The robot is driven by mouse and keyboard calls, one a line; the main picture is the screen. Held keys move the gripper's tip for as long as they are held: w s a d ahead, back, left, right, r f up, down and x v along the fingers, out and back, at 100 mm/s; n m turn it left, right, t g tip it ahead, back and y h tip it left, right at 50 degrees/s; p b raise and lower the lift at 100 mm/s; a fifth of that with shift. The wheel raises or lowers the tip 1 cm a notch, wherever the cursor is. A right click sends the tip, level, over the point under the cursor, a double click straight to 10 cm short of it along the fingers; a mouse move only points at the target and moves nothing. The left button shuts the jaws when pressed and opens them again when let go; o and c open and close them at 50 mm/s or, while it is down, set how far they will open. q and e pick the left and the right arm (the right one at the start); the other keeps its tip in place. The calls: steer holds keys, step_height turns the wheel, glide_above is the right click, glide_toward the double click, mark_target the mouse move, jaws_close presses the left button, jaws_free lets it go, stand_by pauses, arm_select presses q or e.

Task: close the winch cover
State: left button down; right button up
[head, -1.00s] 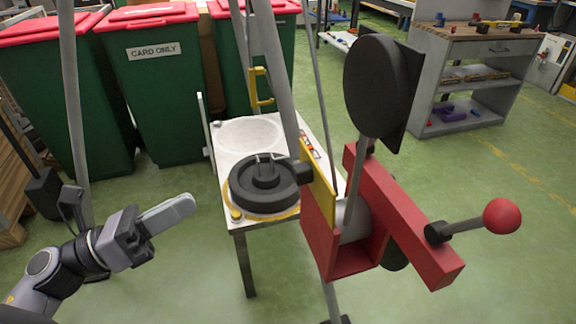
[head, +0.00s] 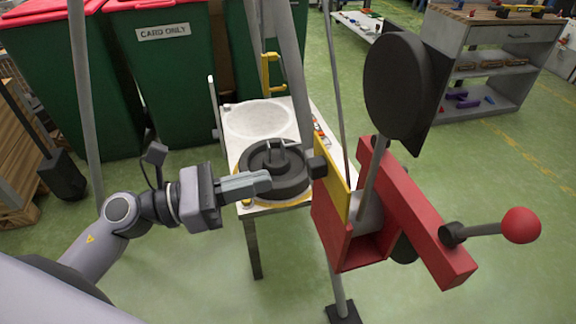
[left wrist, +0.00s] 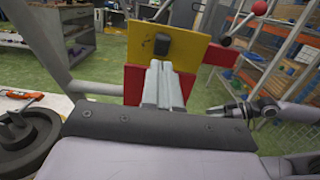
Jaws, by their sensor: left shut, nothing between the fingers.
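The yellow winch cover (head: 335,182) stands upright along the left side of the red winch housing (head: 335,240), whose front shows open. A black knob (head: 318,167) sticks out of the cover to the left. My left gripper (head: 264,181) is shut and empty, pointing right toward the cover and apart from it, in front of the black turntable wheel. In the left wrist view its fingers (left wrist: 165,85) point at the yellow cover (left wrist: 192,50) and its black knob (left wrist: 162,43). What seems to be my right gripper (left wrist: 238,109) shows small at the right there; its jaws are unclear.
A white table (head: 233,150) with the black wheel (head: 290,183) stands left of the housing. A crank with a red ball (head: 521,225) juts out right. A black disc (head: 397,80) rises above, and grey poles stand close by. Green bins (head: 165,80) are behind.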

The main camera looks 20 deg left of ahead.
mark_target(308, 169)
arm_select(q)
steer(key=p+x, duration=0.1)
steer(key=x, duration=0.3)
steer(key=shift+r, duration=0.15)
steer(key=shift+x, duration=0.85)
steer(key=shift+f, duration=0.2)
arm_select(e)
steer(key=shift+s+d+r, duration=0.25)
steer(key=shift+s+d, duration=0.05)
steer(key=shift+d, duration=0.05)
arm_select(q)
steer(key=shift+p, duration=0.3)
arm_select(e)
steer(key=shift+r, duration=0.15)
